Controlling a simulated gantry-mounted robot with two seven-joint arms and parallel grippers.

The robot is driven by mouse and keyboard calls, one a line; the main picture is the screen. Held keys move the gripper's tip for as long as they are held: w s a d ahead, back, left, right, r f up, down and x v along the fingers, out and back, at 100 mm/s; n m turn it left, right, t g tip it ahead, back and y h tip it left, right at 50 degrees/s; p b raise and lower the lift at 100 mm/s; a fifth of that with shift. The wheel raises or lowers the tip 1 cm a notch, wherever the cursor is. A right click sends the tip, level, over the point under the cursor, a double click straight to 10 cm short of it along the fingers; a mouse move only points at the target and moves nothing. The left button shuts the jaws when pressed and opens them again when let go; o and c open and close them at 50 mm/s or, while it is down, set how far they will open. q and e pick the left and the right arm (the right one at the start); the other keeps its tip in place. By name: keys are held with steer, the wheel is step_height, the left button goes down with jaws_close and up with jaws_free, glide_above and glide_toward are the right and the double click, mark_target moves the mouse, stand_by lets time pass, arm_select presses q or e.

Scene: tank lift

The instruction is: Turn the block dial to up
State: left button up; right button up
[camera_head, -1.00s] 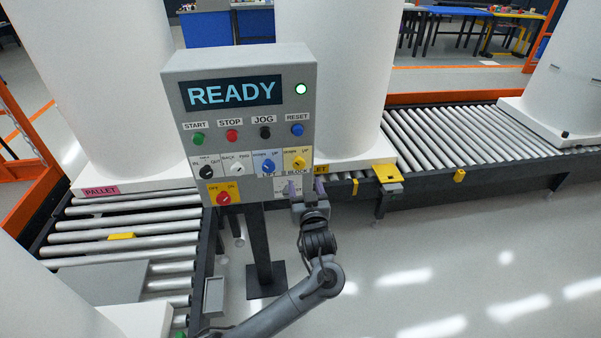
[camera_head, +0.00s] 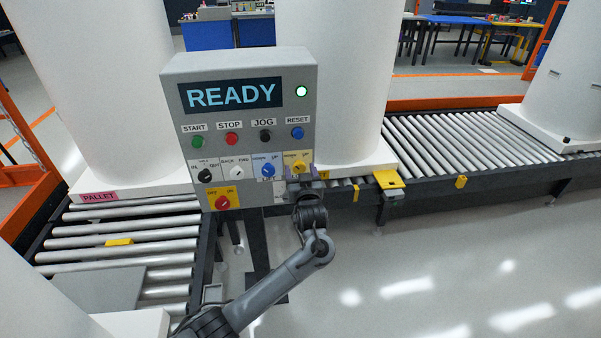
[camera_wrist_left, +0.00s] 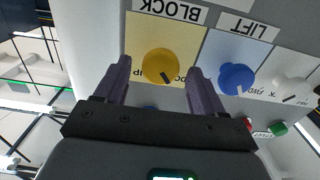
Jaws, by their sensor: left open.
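The block dial (camera_head: 298,166) is a round yellow knob on a yellow plate at the lower right of the control panel. It also shows in the left wrist view (camera_wrist_left: 158,65), where the BLOCK label appears upside down. Its dark pointer mark slants to the lower right there, toward the side away from the UP lettering. My left gripper (camera_head: 300,175) is open at the dial. In the left wrist view its two purple fingers (camera_wrist_left: 158,72) stand either side of the knob with gaps. I cannot tell how deep the tips reach. My right gripper is not in view.
The grey panel (camera_head: 240,68) reads READY with a lit green lamp (camera_head: 301,91). The blue lift dial (camera_wrist_left: 236,79) sits close beside the block dial. Other dials and buttons fill the panel. Roller conveyors (camera_head: 460,137) and white columns stand behind.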

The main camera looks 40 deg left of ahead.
arm_select(q)
steer(key=c, duration=1.1)
steer(key=shift+o, duration=0.2)
steer(key=shift+r+p, duration=0.1)
steer(key=shift+p, duration=0.4)
steer(key=m+p, duration=0.8)
steer(key=p, duration=0.2)
steer(key=shift+w+d+r, duration=0.1)
steer(key=m+p, duration=0.3)
steer(key=m, duration=0.1)
steer(key=shift+m, duration=0.3)
steer(key=shift+d+f+m+p, duration=0.15)
steer(key=shift+m+p, duration=0.15)
steer(key=shift+m, duration=0.5)
steer(key=shift+a+f+m+p, duration=0.15)
steer(key=shift+m+p, duration=0.15)
steer(key=shift+m, duration=0.5)
steer(key=shift+d, duration=0.1)
steer(key=shift+f, duration=0.1)
steer(key=o, duration=1.1)
steer(key=shift+c, duration=0.2)
